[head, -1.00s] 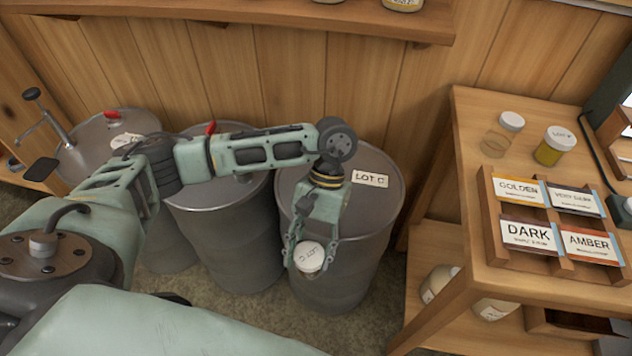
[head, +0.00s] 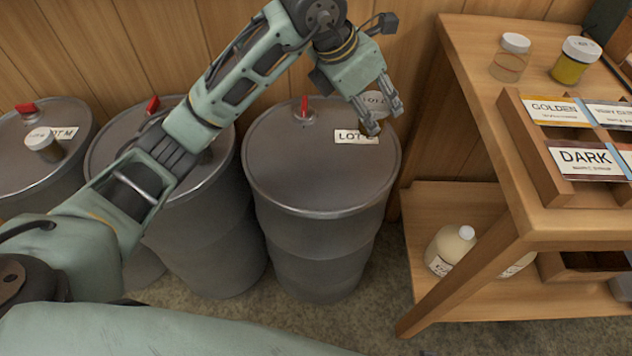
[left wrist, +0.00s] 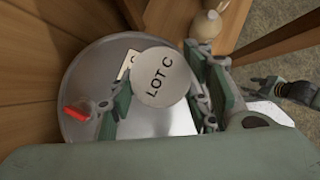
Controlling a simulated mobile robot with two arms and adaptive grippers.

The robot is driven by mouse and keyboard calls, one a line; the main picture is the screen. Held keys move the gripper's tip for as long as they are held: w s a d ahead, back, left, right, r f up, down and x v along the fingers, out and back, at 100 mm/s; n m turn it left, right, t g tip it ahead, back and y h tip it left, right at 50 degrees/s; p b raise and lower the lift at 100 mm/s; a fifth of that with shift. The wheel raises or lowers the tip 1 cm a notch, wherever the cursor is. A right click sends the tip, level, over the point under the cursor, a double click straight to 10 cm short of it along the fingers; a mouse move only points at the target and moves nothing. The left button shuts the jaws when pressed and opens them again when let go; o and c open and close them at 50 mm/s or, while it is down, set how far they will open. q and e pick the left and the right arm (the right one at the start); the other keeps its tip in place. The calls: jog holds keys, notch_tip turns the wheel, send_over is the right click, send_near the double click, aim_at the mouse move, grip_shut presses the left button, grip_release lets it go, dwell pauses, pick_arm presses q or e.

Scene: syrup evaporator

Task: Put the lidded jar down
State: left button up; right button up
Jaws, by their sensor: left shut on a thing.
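The lidded jar (head: 373,101) has a pale round lid. Its lid reads LOT C in the left wrist view (left wrist: 160,78). My left gripper (head: 384,116) is shut on the jar, with a finger on either side of it. In the head view they are over the back right part of the right-hand grey drum (head: 310,175), by its white label (head: 349,137). The fingers hide much of the jar, and I cannot tell whether its base touches the drum top. My right gripper (left wrist: 285,90) shows small at the right of the left wrist view; its opening is unclear.
A red-capped bung (head: 304,108) stands at the drum's back rim. Two more drums stand left; another lidded jar (head: 42,143) sits on the far left one. A wooden stand (head: 455,60) with jars and label cards is at right. The drum's front top is clear.

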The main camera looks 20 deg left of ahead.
pick_arm(q)
jog(key=shift+w+n, duration=0.1)
jog(key=shift+n, duration=0.2)
jog(key=s+a+f, duration=0.2)
jog(key=a+f, duration=0.1)
jog(key=s+a+f+b, duration=0.1)
jog(key=s+a+f, duration=0.1)
jog(key=a+f, duration=0.1)
jog(key=s+a+f, duration=0.2)
jog(key=a+f, duration=0.1)
jog(key=shift+s+a+f+b, duration=0.2)
jog(key=shift+s+f+b, duration=0.1)
jog(key=shift+s+f, duration=0.05)
jog(key=shift+f, duration=0.45)
pick_arm(e)
jog(key=w+r, duration=0.1)
jog(key=r, duration=0.2)
jog(key=w+r, duration=0.1)
jog(key=r, duration=0.1)
jog(key=shift+w+a, duration=0.2)
jog(key=shift+w, duration=0.15)
pick_arm(q)
jog(key=o, duration=1.3)
pick_arm(e)
jog(key=shift+r, duration=0.1)
